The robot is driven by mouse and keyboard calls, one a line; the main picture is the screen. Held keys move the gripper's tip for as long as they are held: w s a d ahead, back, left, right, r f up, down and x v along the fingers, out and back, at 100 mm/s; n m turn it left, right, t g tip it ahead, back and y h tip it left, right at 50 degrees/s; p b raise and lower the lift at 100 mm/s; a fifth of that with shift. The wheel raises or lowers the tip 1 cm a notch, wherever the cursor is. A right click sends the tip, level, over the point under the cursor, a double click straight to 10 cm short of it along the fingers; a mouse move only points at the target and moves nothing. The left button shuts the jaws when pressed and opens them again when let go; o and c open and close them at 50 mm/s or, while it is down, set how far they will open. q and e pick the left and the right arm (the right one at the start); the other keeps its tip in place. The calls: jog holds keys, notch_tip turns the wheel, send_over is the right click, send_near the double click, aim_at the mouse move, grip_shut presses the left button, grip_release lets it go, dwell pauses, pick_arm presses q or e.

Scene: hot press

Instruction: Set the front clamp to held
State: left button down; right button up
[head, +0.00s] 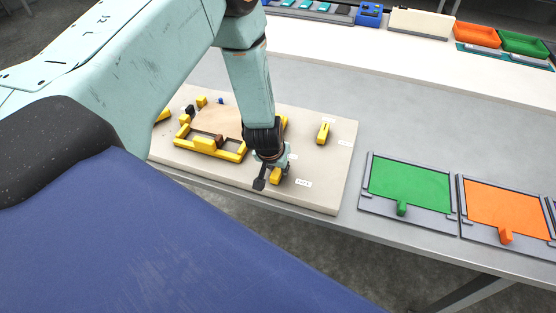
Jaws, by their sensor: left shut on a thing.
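The beige fixture board (325,196) lies on the grey table at the middle left. It carries a yellow frame (229,154) with a brown piece and a yellow block at its front side. My left gripper (268,178) points down at the board's front edge, right of the frame. It is shut on a small yellow clamp handle (275,176), which the fingers partly hide. A small white label (304,183) lies just right of it. Another yellow clamp (323,132) stands farther back, apart from the gripper. My right gripper is not in view.
A green panel (411,183) and an orange panel (497,207) in grey frames lie to the right, each with an upright tab. Orange (477,35) and green (523,43) bins stand at the back. The table between board and back shelf is clear.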

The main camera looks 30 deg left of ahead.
pick_arm(q)
jog(key=shift+s, duration=0.15)
jog(key=c, duration=1.1)
grip_release()
jog(key=shift+c, duration=0.2)
jog(key=v, duration=1.2)
jog(key=shift+d, duration=0.1)
